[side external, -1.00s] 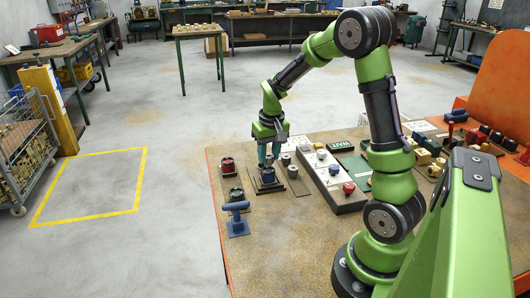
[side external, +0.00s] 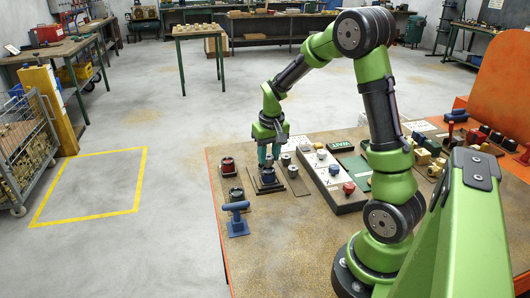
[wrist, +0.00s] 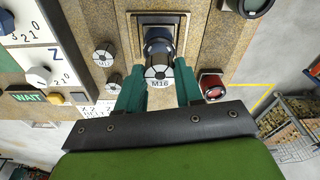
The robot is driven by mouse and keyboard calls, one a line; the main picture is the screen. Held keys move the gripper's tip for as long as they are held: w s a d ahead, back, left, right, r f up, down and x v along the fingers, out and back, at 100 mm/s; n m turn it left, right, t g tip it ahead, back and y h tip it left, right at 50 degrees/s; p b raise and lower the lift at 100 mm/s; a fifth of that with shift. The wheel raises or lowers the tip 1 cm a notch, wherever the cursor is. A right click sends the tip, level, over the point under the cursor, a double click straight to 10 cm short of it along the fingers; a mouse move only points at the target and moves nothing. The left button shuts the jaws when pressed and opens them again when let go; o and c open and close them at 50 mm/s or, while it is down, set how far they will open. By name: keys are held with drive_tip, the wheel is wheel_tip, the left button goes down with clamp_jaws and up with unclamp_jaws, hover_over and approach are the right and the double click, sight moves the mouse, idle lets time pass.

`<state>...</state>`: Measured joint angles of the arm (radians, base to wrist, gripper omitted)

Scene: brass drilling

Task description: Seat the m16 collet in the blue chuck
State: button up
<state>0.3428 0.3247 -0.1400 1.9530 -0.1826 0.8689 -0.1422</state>
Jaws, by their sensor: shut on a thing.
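My gripper (wrist: 159,88) is shut on the m16 collet (wrist: 159,72), a pale metal piece with a dark segmented face and an "M16" label in the wrist view. The blue chuck (wrist: 157,34) shows just beyond the collet, on a dark square base with a pale border. In the side view the gripper (side external: 269,162) points down right over the blue chuck (side external: 267,178). The collet is mostly hidden between the fingers there. The collet overlaps the chuck in the wrist view, and I cannot tell how far it sits inside.
A red chuck (side external: 228,167) stands left of the blue one. A dark chuck (side external: 236,194) and a blue-handled tool (side external: 237,216) are nearer the front. Other collets (side external: 293,171) stand close on the right, before a panel with knobs (side external: 347,201).

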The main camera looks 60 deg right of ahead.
drive_tip(key=shift+f, duration=1.25)
idle(1.1)
drive_tip(key=o, duration=1.2)
drive_tip(key=shift+o, duration=0.3)
drive_tip(key=o, duration=0.4)
drive_tip(key=shift+c, duration=0.2)
drive_tip(key=shift+r, duration=3.55)
